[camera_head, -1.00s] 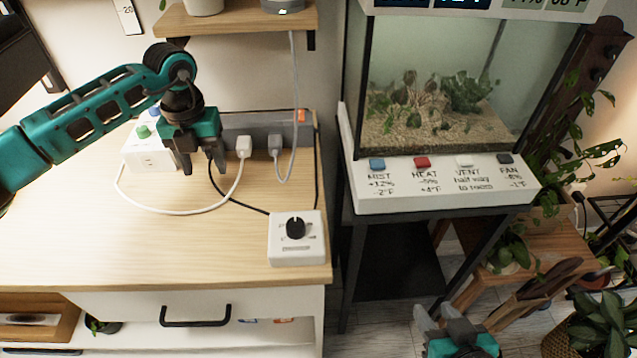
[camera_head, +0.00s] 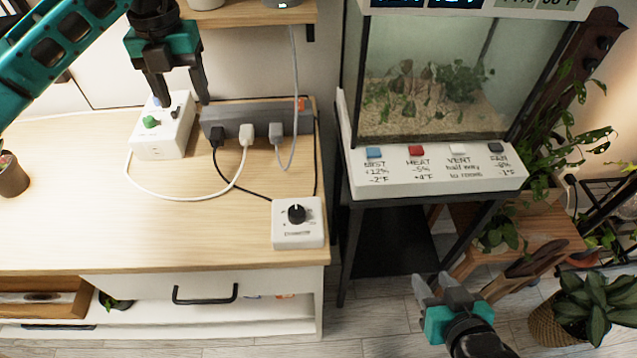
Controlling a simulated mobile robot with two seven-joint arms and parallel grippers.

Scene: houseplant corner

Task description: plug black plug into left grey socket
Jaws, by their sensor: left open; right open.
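The black plug (camera_head: 216,136) is at the leftmost socket of the grey power strip (camera_head: 246,113) on the wooden cabinet top. It appears to sit in that socket, though its prongs are hidden. Its black cable runs right to the white dial box (camera_head: 298,222). A white plug (camera_head: 246,133) and a grey plug (camera_head: 276,132) sit further right on the strip. My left gripper (camera_head: 185,101) is open and empty, above and left of the black plug and apart from it. My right gripper (camera_head: 433,281) is open and empty, low beside the dark stand.
A white box with a green knob (camera_head: 151,122) stands left of the strip, close below my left gripper. A wall shelf (camera_head: 250,14) is above. A terrarium (camera_head: 440,70) with a white button panel stands right. The cabinet top's front left (camera_head: 90,220) is clear.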

